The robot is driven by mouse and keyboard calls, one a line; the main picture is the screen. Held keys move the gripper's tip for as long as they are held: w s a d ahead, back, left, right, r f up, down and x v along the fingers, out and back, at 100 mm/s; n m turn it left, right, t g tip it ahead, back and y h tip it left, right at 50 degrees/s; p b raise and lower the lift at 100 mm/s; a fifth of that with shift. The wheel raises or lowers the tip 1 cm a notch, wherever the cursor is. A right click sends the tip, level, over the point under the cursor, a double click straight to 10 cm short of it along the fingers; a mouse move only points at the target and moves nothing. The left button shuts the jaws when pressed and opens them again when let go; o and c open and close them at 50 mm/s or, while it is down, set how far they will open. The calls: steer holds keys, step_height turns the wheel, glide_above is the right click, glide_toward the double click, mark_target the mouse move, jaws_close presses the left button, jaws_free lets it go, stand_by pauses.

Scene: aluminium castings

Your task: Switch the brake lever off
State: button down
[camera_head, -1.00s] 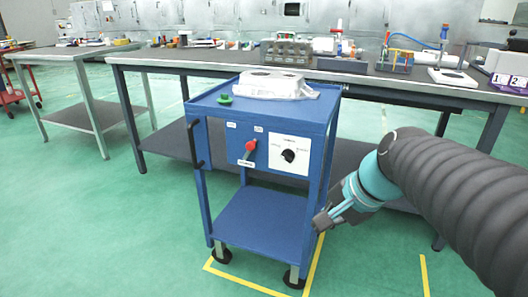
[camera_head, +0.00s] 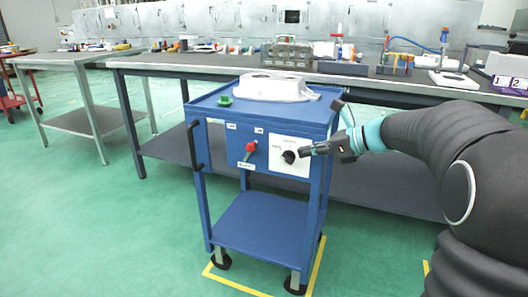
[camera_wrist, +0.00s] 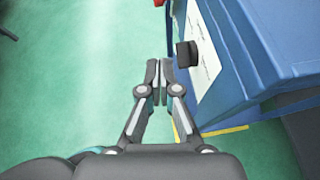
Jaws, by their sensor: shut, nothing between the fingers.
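The brake lever (camera_head: 250,147) has a red knob and sits on the front panel of the blue cart (camera_head: 262,218). It leans up and slightly right, toward the right of two small white labels whose words are too small to read. Its red end shows at the top edge of the wrist view (camera_wrist: 159,3). My gripper (camera_head: 304,152) is shut and empty, in front of the panel at the black rotary knob, right of the lever. In the wrist view my fingertips (camera_wrist: 159,70) are together, apart from the black knob (camera_wrist: 187,54).
The black knob sits on a white plate (camera_head: 302,143) between my gripper and the lever. A black handle (camera_head: 195,145) is on the cart's left side. A white casting (camera_head: 272,87) and green button (camera_head: 225,100) are on top. A long workbench (camera_head: 180,67) stands behind.

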steer(key=shift+a+f, duration=0.1)
glide_toward(248, 153)
steer(key=shift+s+a+f+b, duration=0.2)
steer(key=shift+s+a+f, duration=0.15)
steer(key=shift+a, duration=0.25)
steer(key=shift+s+a+f+b, duration=0.15)
steer(key=shift+s+a+f, duration=0.05)
steer(key=shift+s+a, duration=0.3)
steer(key=shift+w+a+r, duration=0.2)
steer(key=shift+w+a, duration=0.1)
steer(key=shift+a, duration=0.2)
